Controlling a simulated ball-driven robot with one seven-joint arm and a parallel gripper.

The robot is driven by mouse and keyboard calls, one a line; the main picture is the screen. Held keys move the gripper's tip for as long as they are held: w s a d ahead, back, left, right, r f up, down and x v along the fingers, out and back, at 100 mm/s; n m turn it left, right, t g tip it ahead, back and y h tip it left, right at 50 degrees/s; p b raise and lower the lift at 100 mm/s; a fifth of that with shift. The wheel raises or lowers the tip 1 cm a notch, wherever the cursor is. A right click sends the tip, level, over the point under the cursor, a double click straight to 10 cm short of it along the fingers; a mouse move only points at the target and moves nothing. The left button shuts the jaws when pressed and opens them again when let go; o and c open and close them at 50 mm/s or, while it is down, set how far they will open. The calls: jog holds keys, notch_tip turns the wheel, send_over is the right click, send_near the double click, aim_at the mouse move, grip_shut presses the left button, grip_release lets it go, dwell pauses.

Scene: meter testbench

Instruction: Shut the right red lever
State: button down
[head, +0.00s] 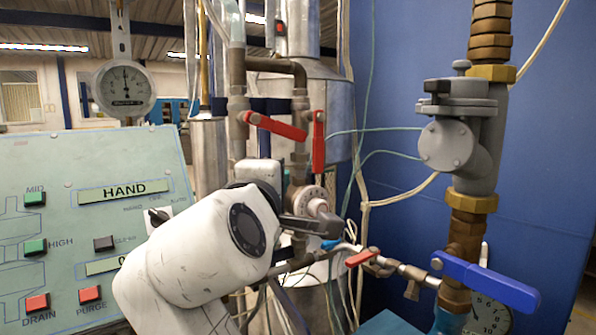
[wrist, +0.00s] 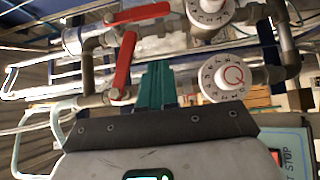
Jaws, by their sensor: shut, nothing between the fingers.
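The right red lever (head: 318,142) hangs straight down from its valve in the head view, along the pipe. In the wrist view, which is turned sideways, it is the red lever at the top (wrist: 140,14). The left red lever (head: 275,127) lies across, sloping down to the right; it also shows in the wrist view (wrist: 124,68). My gripper (wrist: 157,82) is shut, its teal fingers empty, just beside the left lever in the wrist view and apart from the right one in that picture. In the head view my white wrist hides most of the fingers.
White numbered dials (wrist: 225,78) sit close beside my fingers. A smaller red lever (head: 362,258) and a blue lever (head: 487,282) are lower right. A button panel (head: 120,160) stands left, below a gauge (head: 124,88). Thin cables hang right of the pipes.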

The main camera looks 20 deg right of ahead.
jog(key=p, duration=0.2)
send_near(313, 163)
jog(key=w+a, duration=0.1)
jog(key=w, duration=0.4)
jog(key=d, duration=0.1)
jog(key=d+p, duration=0.1)
jog(key=d, duration=0.1)
jog(key=shift+w+d+r, duration=0.15)
jog(key=shift+w+d, duration=0.1)
jog(key=shift+w, duration=0.15)
jog(key=shift+d, duration=0.1)
jog(key=shift+d+f+n+t, duration=0.2)
jog(key=shift+n+t, duration=0.1)
